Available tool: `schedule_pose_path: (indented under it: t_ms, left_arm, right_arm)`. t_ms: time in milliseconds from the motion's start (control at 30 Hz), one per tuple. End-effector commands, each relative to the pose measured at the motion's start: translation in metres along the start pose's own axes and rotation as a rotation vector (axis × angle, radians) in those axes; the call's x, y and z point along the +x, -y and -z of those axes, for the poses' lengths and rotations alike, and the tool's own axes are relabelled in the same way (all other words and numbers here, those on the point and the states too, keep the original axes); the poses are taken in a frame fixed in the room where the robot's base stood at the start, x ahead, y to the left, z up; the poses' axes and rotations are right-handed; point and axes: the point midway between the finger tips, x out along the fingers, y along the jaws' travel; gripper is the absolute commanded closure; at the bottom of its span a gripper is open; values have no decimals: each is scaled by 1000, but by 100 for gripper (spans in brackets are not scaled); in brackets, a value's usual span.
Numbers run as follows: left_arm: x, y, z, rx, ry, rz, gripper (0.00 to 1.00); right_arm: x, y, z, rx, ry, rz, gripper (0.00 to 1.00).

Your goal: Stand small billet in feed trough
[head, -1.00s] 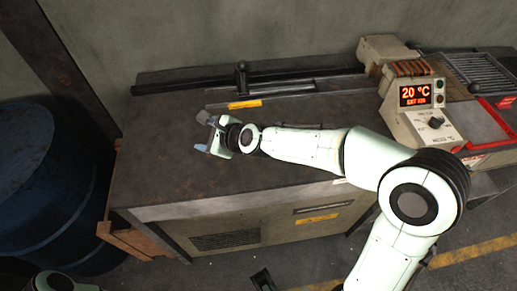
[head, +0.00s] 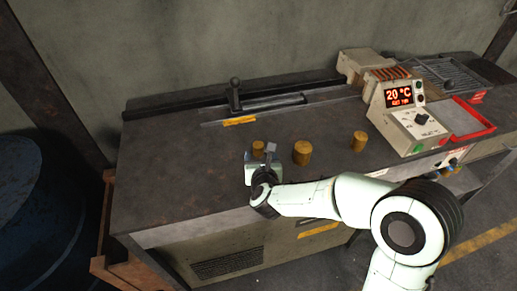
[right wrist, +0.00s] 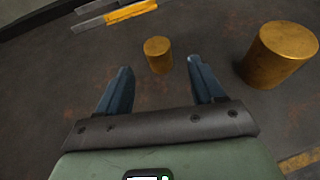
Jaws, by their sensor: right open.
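The small billet (head: 258,147), a short brass-coloured cylinder, stands upright on the bench top. My right gripper (head: 260,153) is open and empty, low over the bench on the near side of this billet. In the right wrist view the small billet (right wrist: 158,54) stands just beyond the open fingertips (right wrist: 162,68), within the gap between them. The feed trough appears to be the long metal channel (head: 275,103) at the back of the bench, with a yellow label strip in front. My left gripper is out of view.
A larger billet (head: 302,153) stands close to the right of my right gripper; it also shows in the right wrist view (right wrist: 277,55). Another billet (head: 359,141) stands farther right. A lever (head: 235,94) rises by the channel. The heater control box (head: 402,100) stands at right. The bench's left part is clear.

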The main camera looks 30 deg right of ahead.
Motion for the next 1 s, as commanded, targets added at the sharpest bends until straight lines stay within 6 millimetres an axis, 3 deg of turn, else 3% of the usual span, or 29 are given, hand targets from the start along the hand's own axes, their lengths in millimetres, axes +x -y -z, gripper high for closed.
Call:
schedule_pose_path:
  t_ms: [267,533,833,867,1000]
  left_arm:
    - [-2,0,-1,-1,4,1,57]
    - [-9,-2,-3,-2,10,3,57]
    - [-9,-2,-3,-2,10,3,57]
    - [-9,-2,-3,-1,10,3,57]
    - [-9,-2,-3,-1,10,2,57]
  right_arm:
    - [23,0,-1,-2,-1,0,33]
    - [62,-1,-4,-1,-1,1,33]
    - [68,-1,-4,-2,0,-2,33]
    - [68,-1,-4,-2,0,-2,36]
    - [67,-1,-4,-2,0,-2,81]
